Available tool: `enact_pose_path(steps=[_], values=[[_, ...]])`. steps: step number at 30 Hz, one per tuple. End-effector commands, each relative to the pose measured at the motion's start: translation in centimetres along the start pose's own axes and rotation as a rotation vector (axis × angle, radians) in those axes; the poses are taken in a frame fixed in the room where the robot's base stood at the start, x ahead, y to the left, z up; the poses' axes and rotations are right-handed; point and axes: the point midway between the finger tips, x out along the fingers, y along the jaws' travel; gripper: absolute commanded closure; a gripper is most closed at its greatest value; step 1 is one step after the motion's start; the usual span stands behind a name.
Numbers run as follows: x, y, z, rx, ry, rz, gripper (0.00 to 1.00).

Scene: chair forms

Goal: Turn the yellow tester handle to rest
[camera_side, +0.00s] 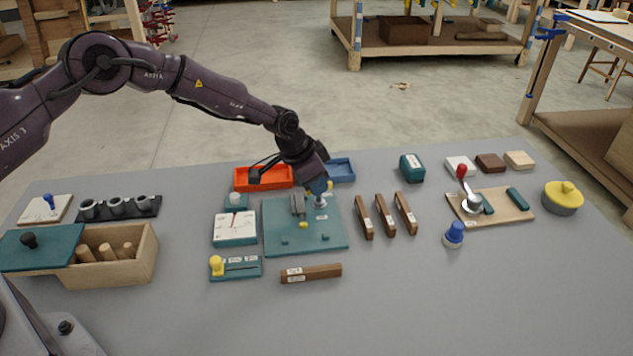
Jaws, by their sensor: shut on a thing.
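A teal tester board (285,243) lies flat near the middle of the table. A grey metal block and a silver post (320,201) stand at its back part. My gripper (319,188) reaches down over the back right of the board, at the post. A small yellow part (330,186), which looks like the tester handle, shows beside the fingers. The gripper is shut on it as far as I can tell; the fingers hide most of it, so its angle is unclear. A smaller yellow piece (303,225) sits mid-board.
A white dial box (235,228) and a teal base with a yellow knob (216,265) stand left of the board. Red (263,178) and blue (341,170) trays lie behind. Brown wooden bars (384,214) lie to the right.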

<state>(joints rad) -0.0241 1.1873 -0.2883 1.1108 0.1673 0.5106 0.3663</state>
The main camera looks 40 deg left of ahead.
Motion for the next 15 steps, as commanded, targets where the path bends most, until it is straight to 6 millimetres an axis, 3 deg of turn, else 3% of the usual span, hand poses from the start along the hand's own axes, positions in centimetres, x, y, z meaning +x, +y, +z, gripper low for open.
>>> enact_pose_path(steps=[15], values=[[-0.06, -0.2, -0.06, 0.226, -0.001, 0.093, 1.0]])
